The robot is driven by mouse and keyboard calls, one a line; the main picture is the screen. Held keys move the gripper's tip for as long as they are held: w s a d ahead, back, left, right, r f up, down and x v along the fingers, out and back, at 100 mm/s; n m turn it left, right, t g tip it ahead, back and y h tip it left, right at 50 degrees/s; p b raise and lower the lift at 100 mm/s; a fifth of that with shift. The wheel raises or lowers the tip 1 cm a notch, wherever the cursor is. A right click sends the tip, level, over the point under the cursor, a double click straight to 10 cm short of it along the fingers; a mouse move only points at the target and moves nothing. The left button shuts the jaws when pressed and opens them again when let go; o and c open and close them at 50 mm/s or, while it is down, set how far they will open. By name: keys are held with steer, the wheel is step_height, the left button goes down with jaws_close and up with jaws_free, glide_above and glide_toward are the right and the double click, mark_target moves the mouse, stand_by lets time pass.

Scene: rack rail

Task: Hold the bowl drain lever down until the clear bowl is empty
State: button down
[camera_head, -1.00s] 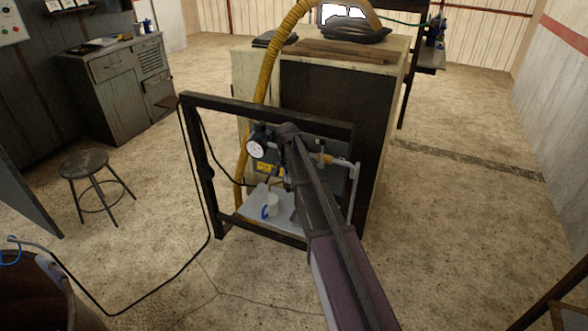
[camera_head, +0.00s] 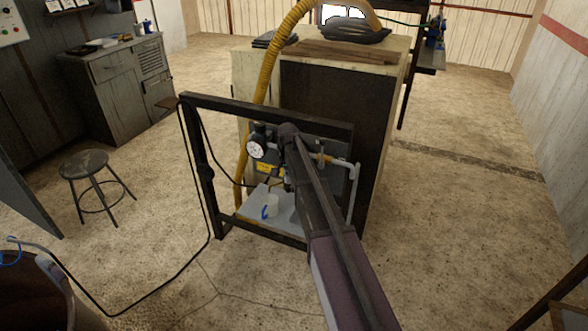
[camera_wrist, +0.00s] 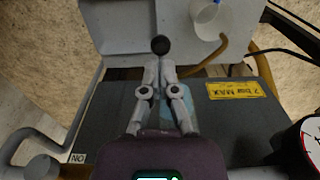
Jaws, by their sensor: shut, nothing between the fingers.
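In the wrist view my gripper (camera_wrist: 159,64) is shut and empty, its fingertips together. A round black knob (camera_wrist: 161,45), apparently the drain lever's end, shows just beyond the tips; I cannot tell whether they touch. A pale bluish clear surface (camera_wrist: 150,103), probably the bowl, shows between and beside the fingers, mostly hidden. Its liquid level cannot be read. In the head view my arm covers the bowl and lever.
A white cup (camera_wrist: 208,20) with blue on it stands on a pale tray (camera_head: 284,218), near a tan tube (camera_wrist: 206,58). A dial gauge (camera_head: 257,150) and dark frame (camera_head: 205,185) stand left of my arm. A grey pipe (camera_head: 353,190) runs at right.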

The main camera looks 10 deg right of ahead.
mark_target(289, 189)
steer(key=shift+f+b, duration=2.65)
stand_by(5.3)
